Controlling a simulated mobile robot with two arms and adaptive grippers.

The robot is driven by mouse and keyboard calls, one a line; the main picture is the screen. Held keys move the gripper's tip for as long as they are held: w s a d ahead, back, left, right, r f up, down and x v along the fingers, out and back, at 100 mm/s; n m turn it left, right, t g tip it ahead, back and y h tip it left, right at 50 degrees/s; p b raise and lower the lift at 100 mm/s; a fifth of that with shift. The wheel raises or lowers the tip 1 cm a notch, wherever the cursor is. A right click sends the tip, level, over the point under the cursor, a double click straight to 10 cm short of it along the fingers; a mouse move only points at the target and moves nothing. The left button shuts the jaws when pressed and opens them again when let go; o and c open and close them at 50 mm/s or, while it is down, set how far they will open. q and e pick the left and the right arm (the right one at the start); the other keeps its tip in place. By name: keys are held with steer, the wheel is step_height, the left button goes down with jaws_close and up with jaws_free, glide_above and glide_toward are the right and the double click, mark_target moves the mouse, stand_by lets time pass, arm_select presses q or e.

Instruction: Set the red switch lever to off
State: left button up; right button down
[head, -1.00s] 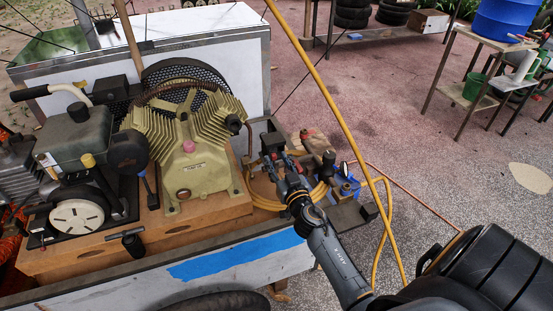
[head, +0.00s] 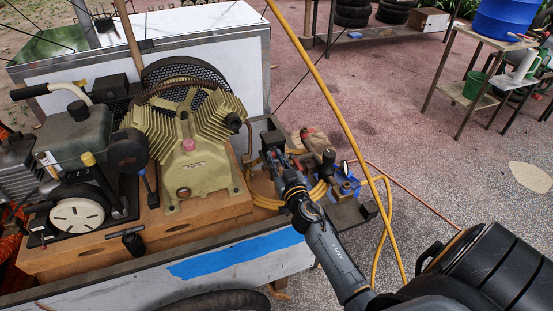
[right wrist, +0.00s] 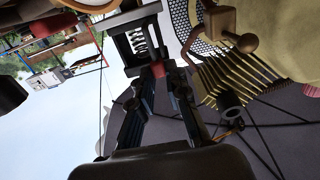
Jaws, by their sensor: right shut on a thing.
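The red switch lever (right wrist: 158,69) shows as a small red piece between my right fingertips in the right wrist view. It sits at the edge of a dark switch box (right wrist: 140,42) with a pale ribbed part inside. My right gripper (right wrist: 157,76) is shut on the lever, and its fingers hide part of it. In the head view my right gripper (head: 273,160) is at the dark switch box (head: 272,141), right of the compressor. The lever is too small and covered there to tell its setting. My left gripper is not in view.
The olive compressor (head: 188,150) stands close left of my right gripper. A yellow hose (head: 345,110) crosses to the right of it. Coiled hose and fittings (head: 330,165) crowd the cart end. The paved ground to the right is mostly open.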

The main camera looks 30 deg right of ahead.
steer(key=shift+w+a+f+n+b, duration=0.15)
steer(key=shift+a+f+n+b, duration=0.45)
steer(key=shift+n, duration=1.35)
steer(key=shift+w+a+f+n+b, duration=0.25)
steer(key=shift+a+n+b, duration=0.6)
steer(key=shift+n, duration=1.05)
steer(key=shift+w+a+f+n+b, duration=0.1)
steer(key=shift+a+f+n+b, duration=0.55)
steer(key=shift+n, duration=1.3)
steer(key=shift+a+r, duration=0.1)
steer(key=c, duration=1.3)
jaws_free()
steer(key=v, duration=1.2)
